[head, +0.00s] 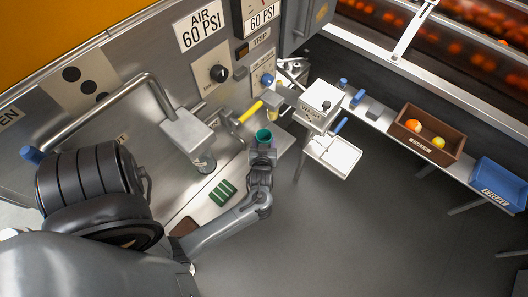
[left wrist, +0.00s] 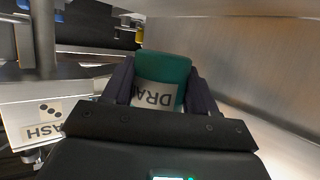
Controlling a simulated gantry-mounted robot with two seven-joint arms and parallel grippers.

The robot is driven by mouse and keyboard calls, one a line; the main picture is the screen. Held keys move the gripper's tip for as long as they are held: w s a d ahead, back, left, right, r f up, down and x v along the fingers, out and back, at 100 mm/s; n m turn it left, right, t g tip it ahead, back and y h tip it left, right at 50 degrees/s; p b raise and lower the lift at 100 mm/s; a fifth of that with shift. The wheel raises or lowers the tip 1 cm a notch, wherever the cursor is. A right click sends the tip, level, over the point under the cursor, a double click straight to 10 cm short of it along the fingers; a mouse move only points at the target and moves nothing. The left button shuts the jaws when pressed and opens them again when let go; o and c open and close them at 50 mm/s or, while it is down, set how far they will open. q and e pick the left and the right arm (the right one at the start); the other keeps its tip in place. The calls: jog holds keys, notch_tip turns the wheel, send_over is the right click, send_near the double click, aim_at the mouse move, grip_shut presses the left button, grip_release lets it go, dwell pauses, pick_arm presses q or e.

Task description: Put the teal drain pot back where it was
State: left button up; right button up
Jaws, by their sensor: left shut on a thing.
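The teal drain pot (head: 264,135) shows in the head view at the far end of my left arm, above or near the narrow metal shelf. In the left wrist view the pot (left wrist: 163,72) sits between the two dark fingers, with a label reading "DRA" upside down. My left gripper (left wrist: 160,92) is shut on it. In the head view the left gripper (head: 263,151) is just below the pot and partly hides it. I cannot tell whether the pot's base touches the shelf. My right gripper is not in view.
A green ribbed pad (head: 222,193) lies on the metal shelf (head: 205,208). A yellow-handled valve (head: 250,112) juts out above the pot. A white tray (head: 333,155), a brown crate with fruit (head: 428,148) and a blue bin (head: 498,184) stand to the right. The floor in front is clear.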

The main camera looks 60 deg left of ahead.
pick_arm(q)
jog(key=shift+f+b, duration=1.15)
jog(key=shift+f, duration=1.4)
jog(key=shift+f, duration=0.1)
jog(key=shift+f, duration=0.1)
jog(key=o, duration=1.2)
jog(key=shift+c, duration=0.2)
